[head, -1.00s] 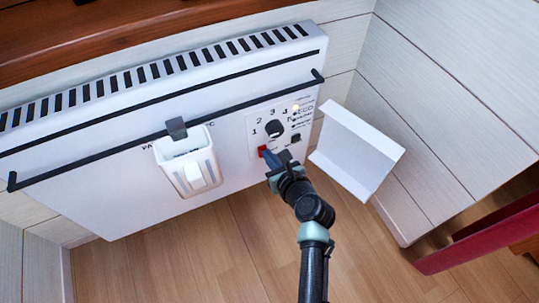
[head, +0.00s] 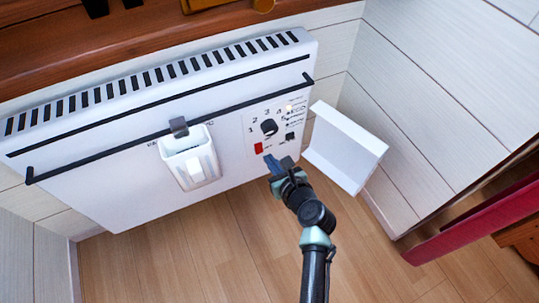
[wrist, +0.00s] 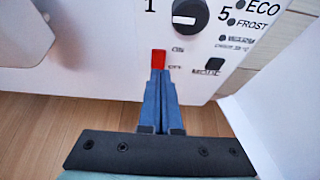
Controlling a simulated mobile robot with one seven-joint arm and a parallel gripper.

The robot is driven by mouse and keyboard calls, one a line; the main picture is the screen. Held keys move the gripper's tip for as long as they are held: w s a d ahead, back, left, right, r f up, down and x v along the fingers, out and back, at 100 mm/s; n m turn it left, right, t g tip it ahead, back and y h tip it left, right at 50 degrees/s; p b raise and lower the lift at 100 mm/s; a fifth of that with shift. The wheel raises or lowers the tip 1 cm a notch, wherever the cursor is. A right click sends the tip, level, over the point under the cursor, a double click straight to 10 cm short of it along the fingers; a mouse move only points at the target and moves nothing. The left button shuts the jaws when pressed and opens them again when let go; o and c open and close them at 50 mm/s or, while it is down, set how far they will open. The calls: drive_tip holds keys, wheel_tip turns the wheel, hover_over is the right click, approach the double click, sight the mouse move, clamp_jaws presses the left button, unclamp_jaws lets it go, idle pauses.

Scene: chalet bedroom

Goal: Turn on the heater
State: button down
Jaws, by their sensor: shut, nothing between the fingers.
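The white heater (head: 110,165) hangs on the wall, with its control panel at the right end. The red switch (head: 258,148) sits below the black dial (head: 269,127); it also shows in the wrist view (wrist: 158,60). A small light (head: 289,107) glows at the panel's top right. My gripper (head: 269,160) is shut and empty, its blue fingertips just below the red switch. In the wrist view the fingertips (wrist: 159,73) appear right at the switch's lower edge; I cannot tell whether they touch it.
The white panel cover (head: 345,150) stands open to the right of the controls, close to my gripper. A white container (head: 190,165) hangs on the heater's front rail. A wooden shelf (head: 130,48) is above. Bare wooden floor (head: 190,250) lies below.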

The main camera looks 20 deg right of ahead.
drive_tip(key=s+r+p, duration=0.5)
drive_tip(key=s+r, duration=0.1)
drive_tip(key=s, duration=0.1)
drive_tip(key=shift+d+r+p, duration=0.15)
drive_tip(key=shift+r+p, duration=0.15)
drive_tip(key=shift+r, duration=0.05)
